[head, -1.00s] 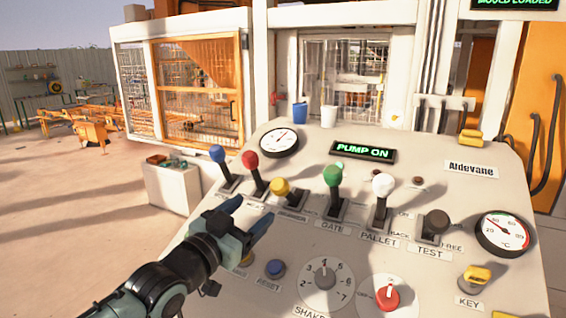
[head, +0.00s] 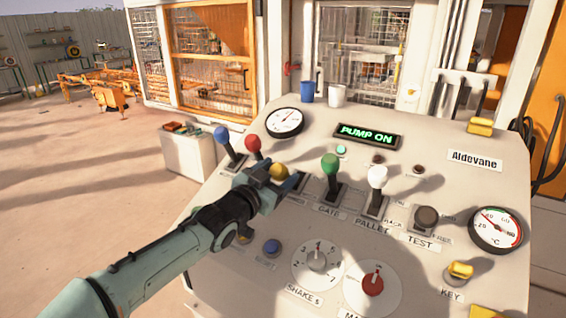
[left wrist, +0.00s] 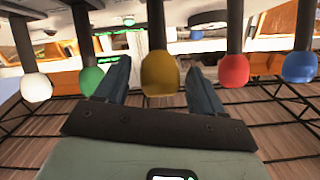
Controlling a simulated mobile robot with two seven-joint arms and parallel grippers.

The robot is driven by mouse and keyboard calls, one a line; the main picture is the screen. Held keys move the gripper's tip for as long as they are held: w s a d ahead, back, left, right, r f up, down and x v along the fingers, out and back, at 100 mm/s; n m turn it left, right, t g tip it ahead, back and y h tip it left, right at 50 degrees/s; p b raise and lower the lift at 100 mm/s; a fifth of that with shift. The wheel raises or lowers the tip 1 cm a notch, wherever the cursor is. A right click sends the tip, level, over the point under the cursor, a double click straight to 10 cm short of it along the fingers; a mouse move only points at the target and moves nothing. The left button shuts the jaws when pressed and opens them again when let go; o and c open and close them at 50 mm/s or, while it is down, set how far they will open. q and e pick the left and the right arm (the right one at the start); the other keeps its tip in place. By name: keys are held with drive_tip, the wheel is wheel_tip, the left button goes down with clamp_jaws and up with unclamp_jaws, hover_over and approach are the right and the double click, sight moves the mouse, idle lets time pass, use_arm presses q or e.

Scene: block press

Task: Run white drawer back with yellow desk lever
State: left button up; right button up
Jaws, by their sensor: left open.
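The yellow-knobbed lever (head: 279,171) stands on the sloping desk between the red and green levers. My left gripper (head: 275,177) is at this lever in the head view. In the left wrist view the yellow knob (left wrist: 160,75) lies between the two open fingers (left wrist: 160,85), with gaps on both sides. The lever's base and label are mostly hidden behind the gripper. I cannot make out a white drawer. My right gripper is not in view.
The blue lever (head: 221,134) and red lever (head: 253,144) stand left of the yellow one, and the green (head: 330,165) and white (head: 377,177) levers right. A display (head: 368,135) reads PUMP ON. Dials, knobs and two cups stand around the desk.

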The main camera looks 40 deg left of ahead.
use_arm(q)
drive_tip(key=shift+w+a+p, duration=0.15)
drive_tip(key=shift+w+p, duration=0.2)
drive_tip(key=shift+w, duration=1.1)
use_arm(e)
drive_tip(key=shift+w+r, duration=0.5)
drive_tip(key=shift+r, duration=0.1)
